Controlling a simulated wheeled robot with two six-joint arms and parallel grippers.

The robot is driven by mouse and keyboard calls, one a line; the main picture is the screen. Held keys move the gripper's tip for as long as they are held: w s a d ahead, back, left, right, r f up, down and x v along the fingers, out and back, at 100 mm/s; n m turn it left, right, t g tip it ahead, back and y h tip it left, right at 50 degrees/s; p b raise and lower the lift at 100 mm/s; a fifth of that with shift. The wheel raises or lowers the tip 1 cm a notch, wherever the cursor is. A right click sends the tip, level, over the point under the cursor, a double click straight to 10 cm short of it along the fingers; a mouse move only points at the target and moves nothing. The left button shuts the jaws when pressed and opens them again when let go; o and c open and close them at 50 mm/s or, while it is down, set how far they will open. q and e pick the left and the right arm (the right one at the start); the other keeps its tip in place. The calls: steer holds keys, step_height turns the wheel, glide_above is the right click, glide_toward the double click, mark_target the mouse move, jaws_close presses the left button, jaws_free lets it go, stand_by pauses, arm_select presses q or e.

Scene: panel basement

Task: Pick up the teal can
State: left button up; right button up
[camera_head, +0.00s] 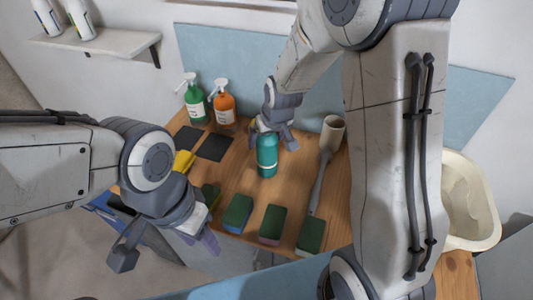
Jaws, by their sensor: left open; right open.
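The can's top is partly hidden by the gripper. My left gripper (165,245) is at the lower left, in front of the table edge, open and apart from the can.
Several green sponges (237,213) lie along the table's front. Green (196,104) and orange (224,108) pump bottles stand behind left, near dark mats (213,147). A long-handled brush (319,180) lies right of the can. A cream basin (465,205) is at far right.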

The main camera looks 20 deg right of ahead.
jaws_close()
steer(key=shift+r, duration=0.15)
